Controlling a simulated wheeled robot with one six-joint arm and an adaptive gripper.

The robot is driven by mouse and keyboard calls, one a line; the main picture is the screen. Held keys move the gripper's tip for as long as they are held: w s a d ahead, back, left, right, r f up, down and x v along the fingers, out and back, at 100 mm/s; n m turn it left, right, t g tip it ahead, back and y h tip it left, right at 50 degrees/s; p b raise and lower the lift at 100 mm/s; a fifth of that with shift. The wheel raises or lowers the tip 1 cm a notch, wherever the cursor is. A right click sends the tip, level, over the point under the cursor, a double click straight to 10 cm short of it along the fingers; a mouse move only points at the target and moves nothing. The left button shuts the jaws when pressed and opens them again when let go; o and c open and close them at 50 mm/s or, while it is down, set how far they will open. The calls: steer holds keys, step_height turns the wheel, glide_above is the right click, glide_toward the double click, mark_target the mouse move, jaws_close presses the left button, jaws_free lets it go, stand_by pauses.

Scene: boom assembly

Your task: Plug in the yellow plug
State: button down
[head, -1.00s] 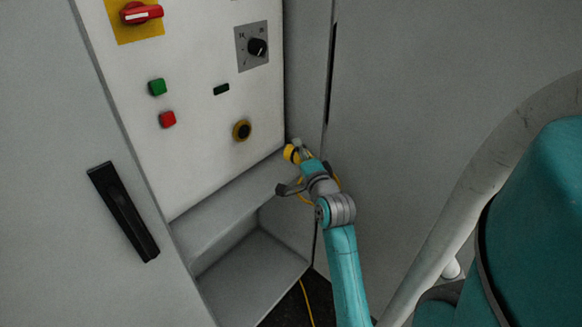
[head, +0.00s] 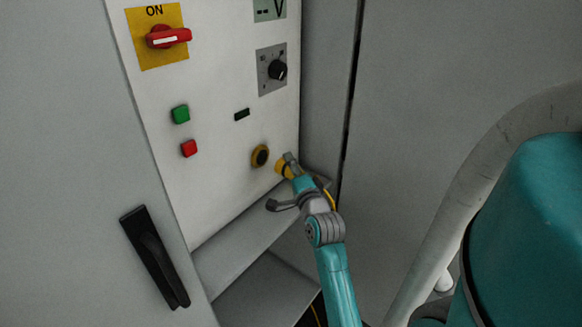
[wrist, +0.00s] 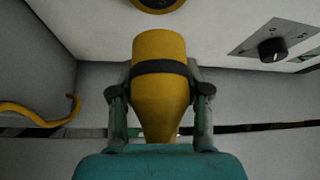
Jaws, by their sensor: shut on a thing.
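The yellow plug (wrist: 160,98) with a black band is gripped between the two fingers of my gripper (wrist: 160,92) in the wrist view. In the head view the plug (head: 284,169) shows at the end of my gripper (head: 291,168), just right of the socket. The socket (head: 260,156) is a yellow ring with a dark centre on the white panel. In the wrist view the socket (wrist: 158,3) is cut off by the top edge, ahead of the plug's front end. A gap shows between plug and socket there. The plug's front face is hidden.
The white panel (head: 222,180) carries a red rotary switch (head: 168,37), a green button (head: 180,114), a red button (head: 189,148) and a black knob (head: 277,70). A grey ledge (head: 235,255) lies below the panel. The yellow cable (wrist: 40,117) hangs at left in the wrist view.

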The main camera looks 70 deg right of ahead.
mark_target(269, 151)
steer(key=shift+w+d, duration=0.2)
steer(key=shift+w, duration=0.75)
steer(key=shift+w+d, duration=0.25)
steer(key=shift+w, duration=0.65)
steer(key=shift+w+d, duration=0.2)
steer(key=shift+w, duration=0.75)
steer(key=shift+w+d, duration=0.1)
steer(key=shift+w, duration=0.4)
steer(key=shift+c, duration=2.3)
jaws_free()
steer(key=v, duration=1.2)
